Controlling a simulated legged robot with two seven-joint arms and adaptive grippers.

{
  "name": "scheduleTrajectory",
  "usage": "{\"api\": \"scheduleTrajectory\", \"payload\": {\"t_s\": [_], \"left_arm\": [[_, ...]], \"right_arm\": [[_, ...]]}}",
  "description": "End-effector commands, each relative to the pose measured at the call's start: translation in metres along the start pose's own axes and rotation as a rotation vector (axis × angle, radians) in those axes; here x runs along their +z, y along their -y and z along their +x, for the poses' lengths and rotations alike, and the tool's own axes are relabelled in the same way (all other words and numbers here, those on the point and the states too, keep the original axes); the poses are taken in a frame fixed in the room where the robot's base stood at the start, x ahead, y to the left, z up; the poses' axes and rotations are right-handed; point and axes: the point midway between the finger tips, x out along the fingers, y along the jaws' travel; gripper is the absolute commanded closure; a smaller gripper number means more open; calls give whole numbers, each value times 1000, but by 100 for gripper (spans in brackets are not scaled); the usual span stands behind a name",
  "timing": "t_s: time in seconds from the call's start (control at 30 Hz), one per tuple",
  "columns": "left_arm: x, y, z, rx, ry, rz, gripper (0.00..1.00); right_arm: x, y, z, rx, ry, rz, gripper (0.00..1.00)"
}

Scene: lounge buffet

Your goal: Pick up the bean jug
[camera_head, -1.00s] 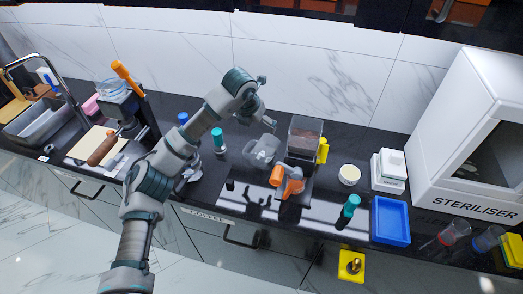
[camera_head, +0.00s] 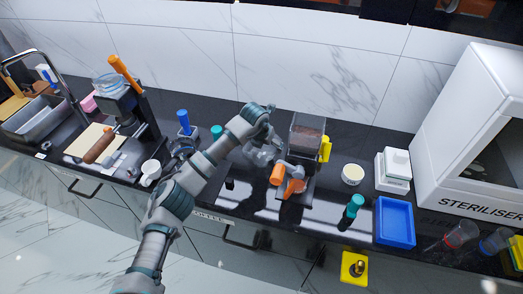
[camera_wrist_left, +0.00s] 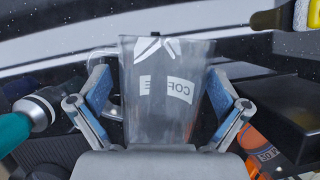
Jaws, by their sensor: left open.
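The bean jug, a clear grey container with a handle, stands on the dark counter left of the grinder in the head view (camera_head: 257,156), partly hidden by my arm. My left gripper (camera_head: 268,124) is at the jug in the head view. In the left wrist view the open left gripper (camera_wrist_left: 157,78) has one blue-padded finger on each side of the jug, with its handle by the left finger. My right gripper is in neither view.
A grinder with a clear hopper of brown beans (camera_head: 307,138) and an orange part (camera_head: 288,182) stands close right of the jug. A teal-topped tool (camera_head: 352,207) and blue tray (camera_head: 394,221) are further right. The coffee machine (camera_head: 130,105) stands left.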

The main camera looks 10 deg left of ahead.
Motion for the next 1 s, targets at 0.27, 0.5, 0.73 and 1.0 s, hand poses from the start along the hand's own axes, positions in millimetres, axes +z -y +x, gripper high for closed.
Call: {"api": "scheduleTrajectory", "payload": {"t_s": [0.27,0.5,0.73,1.0], "left_arm": [[0,0,2,0,2,1,3],[0,0,2,0,1,1,60],[1,0,2,0,1,1,61],[17,0,-36,1,6,0,61]], "right_arm": [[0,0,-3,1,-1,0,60],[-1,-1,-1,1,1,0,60],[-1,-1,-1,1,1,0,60],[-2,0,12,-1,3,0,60]]}}
